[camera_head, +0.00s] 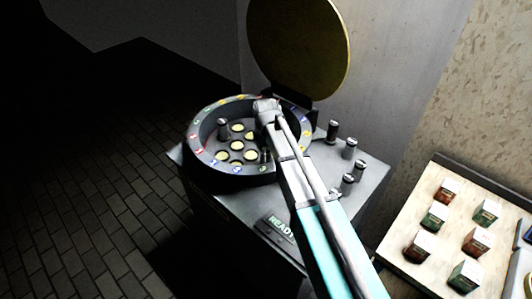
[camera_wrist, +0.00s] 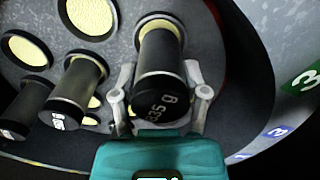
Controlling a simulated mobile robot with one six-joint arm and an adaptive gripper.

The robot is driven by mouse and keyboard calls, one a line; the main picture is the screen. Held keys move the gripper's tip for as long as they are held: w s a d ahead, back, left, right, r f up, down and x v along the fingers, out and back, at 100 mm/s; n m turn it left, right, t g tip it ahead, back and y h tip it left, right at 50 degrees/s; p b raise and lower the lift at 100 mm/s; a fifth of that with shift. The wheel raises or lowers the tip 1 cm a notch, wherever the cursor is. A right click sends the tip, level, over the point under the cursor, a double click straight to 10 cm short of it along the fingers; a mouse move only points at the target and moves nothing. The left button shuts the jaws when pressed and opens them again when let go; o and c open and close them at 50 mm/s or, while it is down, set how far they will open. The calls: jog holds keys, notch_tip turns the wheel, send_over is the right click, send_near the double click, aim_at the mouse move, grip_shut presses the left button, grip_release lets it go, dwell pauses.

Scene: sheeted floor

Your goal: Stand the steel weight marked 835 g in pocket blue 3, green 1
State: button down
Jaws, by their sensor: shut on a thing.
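The dark steel weight (camera_wrist: 160,75) has end marking that looks like 835 g in the wrist view. My gripper (camera_wrist: 160,88) is shut on it, one finger on each side. Its far end overlaps a pale-floored pocket (camera_wrist: 158,18); I cannot tell whether it is inside or above it. The round pocketed drum (camera_head: 192,152) is open in the head view, with coloured numbered tags on its rim. In the wrist view a green 3 tag (camera_wrist: 303,79) and a blue 2 tag (camera_wrist: 277,132) show. My arm hides the gripper in the head view, and which pocket this is cannot be told.
Two other weights (camera_wrist: 79,90) (camera_wrist: 25,107) stand left of the held one. Several weights (camera_head: 349,148) stand on the cabinet top right of the drum. The yellow lid (camera_head: 298,45) is raised behind. A READY sign (camera_head: 281,228) is in front. A board with small boxes (camera_head: 478,240) lies right.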

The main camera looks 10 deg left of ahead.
jog(key=shift+f+b, duration=0.5)
dwell(0.6)
grip_release()
jog(key=shift+r, duration=0.15)
notch_tip(320, 180, up, 13)
jog(key=p, duration=1.3)
jog(key=shift+r, duration=0.15)
jog(key=shift+p, duration=0.3)
dwell(0.4)
jog(key=s+d+m, duration=0.5)
jog(key=d, duration=0.6)
jog(key=s+d+m, duration=0.4)
jog(key=d+m, duration=0.2)
jog(key=d, duration=0.4)
jog(key=s+d+m, duration=0.5)
jog(key=d+m, duration=0.1)
jog(key=d, duration=0.5)
jog(key=shift+s+d, duration=0.35)
